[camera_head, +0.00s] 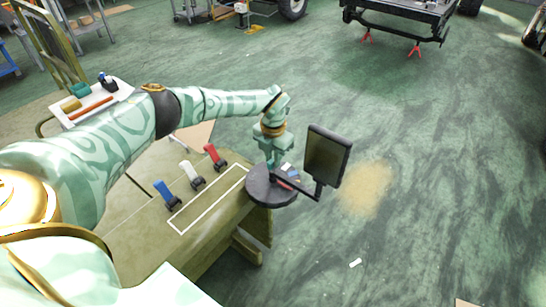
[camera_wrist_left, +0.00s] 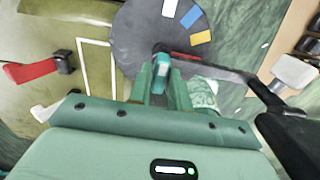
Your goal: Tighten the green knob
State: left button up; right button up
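The green knob (camera_wrist_left: 162,66) is a small teal-green piece in the left wrist view, over the dark round disc (camera_wrist_left: 135,45). My left gripper (camera_wrist_left: 161,76) points down at it, with one finger close against each side and no clear gap showing. In the head view my left gripper (camera_head: 272,158) is over the disc (camera_head: 262,190) at the bench corner, and the knob itself is hidden there. White, blue and yellow patches lie on the disc. My right gripper is in neither view.
A dark bar runs from the disc to a flat black screen (camera_head: 328,158) close right of my left gripper. Blue (camera_head: 166,192), white (camera_head: 192,175) and red (camera_head: 213,155) levers stand on the bench (camera_head: 130,215). Open green floor lies to the right.

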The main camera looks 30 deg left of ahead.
pick_arm(q)
jog(key=shift+o, duration=1.1)
notch_tip(320, 180, up, 16)
jog(key=p, duration=0.3)
jog(key=shift+r, duration=0.2)
